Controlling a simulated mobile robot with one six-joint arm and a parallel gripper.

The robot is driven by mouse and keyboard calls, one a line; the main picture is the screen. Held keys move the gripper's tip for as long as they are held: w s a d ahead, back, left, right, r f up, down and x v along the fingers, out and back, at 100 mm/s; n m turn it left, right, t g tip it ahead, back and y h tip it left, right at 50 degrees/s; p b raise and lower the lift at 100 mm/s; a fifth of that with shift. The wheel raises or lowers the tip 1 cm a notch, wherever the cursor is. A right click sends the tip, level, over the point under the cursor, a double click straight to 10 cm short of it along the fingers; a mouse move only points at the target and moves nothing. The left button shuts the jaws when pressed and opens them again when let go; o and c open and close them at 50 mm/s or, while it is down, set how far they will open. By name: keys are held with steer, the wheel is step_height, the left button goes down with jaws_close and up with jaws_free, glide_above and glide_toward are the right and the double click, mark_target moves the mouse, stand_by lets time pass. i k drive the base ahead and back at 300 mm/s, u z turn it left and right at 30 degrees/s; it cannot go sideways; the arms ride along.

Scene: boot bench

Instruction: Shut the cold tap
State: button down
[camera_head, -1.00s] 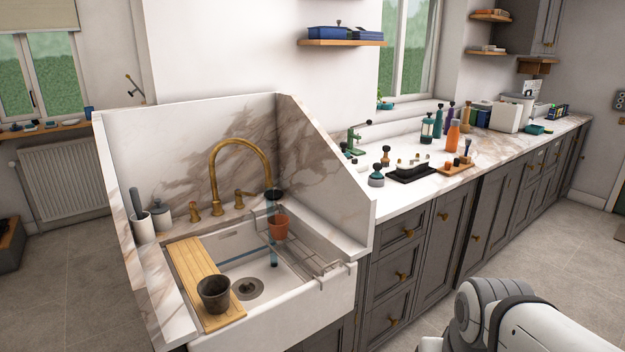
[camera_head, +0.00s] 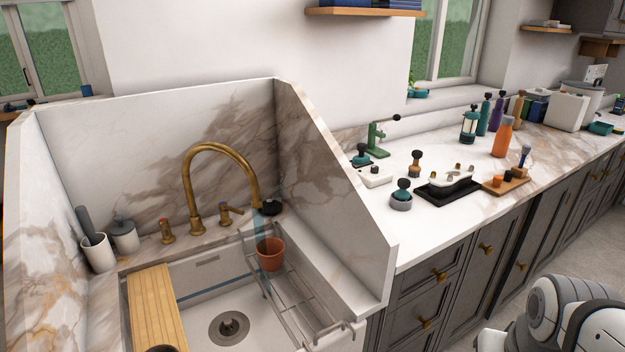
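A brass gooseneck tap (camera_head: 222,150) stands at the back of the white sink (camera_head: 208,283). A brass handle stands on each side of its spout: a left handle (camera_head: 167,231) and a right handle (camera_head: 230,213), whose lever points to the right. I cannot tell from any marking which one is cold. A pale blue stream of water (camera_head: 259,232) falls from the spout toward the sink, beside a terracotta pot (camera_head: 270,254). My gripper is not in view; only a white part of my arm shows at the lower right.
A wooden board (camera_head: 156,310) lies across the sink's left side, and a wire rack (camera_head: 300,305) is on its right. A white cup (camera_head: 98,252) and grey jar (camera_head: 124,236) stand left of the tap.

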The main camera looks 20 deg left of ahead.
mark_target(223, 206)
steer(key=u, duration=0.6)
steer(key=i, duration=0.9)
steer(key=u, duration=0.7)
